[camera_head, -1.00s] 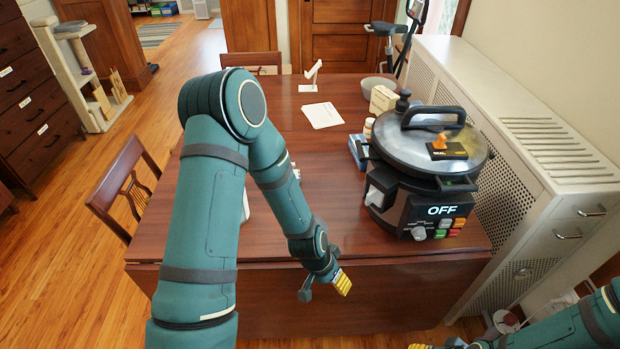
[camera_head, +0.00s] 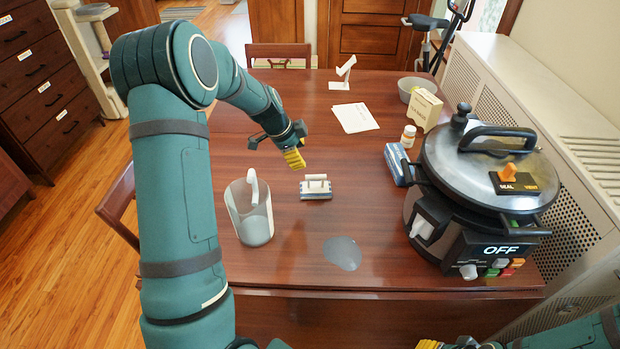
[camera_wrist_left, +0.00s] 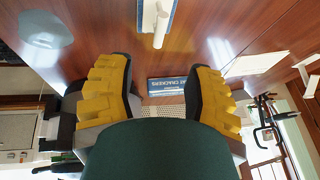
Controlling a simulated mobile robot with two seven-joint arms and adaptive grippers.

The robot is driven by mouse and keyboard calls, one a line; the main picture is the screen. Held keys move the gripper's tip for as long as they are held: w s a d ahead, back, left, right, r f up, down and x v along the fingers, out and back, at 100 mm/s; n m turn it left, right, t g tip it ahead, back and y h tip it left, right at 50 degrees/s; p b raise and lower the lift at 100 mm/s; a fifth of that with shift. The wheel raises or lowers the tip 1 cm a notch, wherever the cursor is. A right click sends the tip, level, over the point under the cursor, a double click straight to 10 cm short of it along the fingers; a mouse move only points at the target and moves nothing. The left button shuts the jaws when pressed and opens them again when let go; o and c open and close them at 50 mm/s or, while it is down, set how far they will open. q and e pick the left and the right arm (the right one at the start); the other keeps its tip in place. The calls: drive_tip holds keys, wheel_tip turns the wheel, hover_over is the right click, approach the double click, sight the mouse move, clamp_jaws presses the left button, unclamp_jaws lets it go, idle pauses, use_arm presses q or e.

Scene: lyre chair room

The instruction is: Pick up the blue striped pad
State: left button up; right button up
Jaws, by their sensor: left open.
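The blue striped pad (camera_head: 316,194) lies on the brown table, with a pale handle on its top. It also shows at the top of the left wrist view (camera_wrist_left: 169,12), partly cut off by the frame edge. My left gripper (camera_head: 274,151) is open and empty, above the table and up and left of the pad in the head view. Its yellow-lined fingers stand wide apart in the left wrist view (camera_wrist_left: 165,78). My right gripper (camera_head: 440,344) barely shows at the bottom edge; its jaws are mostly cut off.
A clear grey pitcher (camera_head: 254,222) stands left of the pad. A grey spill-like patch (camera_head: 342,253) lies in front. A large cooker (camera_head: 480,175) stands at right, beside a blue box (camera_head: 395,163) and a small bottle (camera_head: 408,136). White paper (camera_head: 355,118) lies behind.

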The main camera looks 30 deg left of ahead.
sight(315, 176)
use_arm(q)
drive_tip(key=x, duration=0.5)
drive_tip(key=b+x, duration=0.1)
drive_tip(key=x, duration=0.2)
drive_tip(key=shift+w+a, duration=0.25)
drive_tip(key=x, duration=0.2)
drive_tip(key=b+x, duration=0.1)
drive_tip(key=x, duration=0.1)
drive_tip(key=shift+s+d+f, duration=0.1)
drive_tip(key=shift+d+f, duration=0.2)
drive_tip(key=shift+d, duration=0.15)
drive_tip(key=shift+f, duration=0.35)
use_arm(e)
drive_tip(key=shift+w+a+f, duration=0.15)
drive_tip(key=shift+w+f, duration=0.05)
drive_tip(key=shift+f, duration=0.3)
drive_tip(key=shift+w+a+f, duration=0.1)
drive_tip(key=shift+w+f, duration=0.1)
drive_tip(key=shift+f, duration=0.3)
use_arm(q)
clamp_jaws()
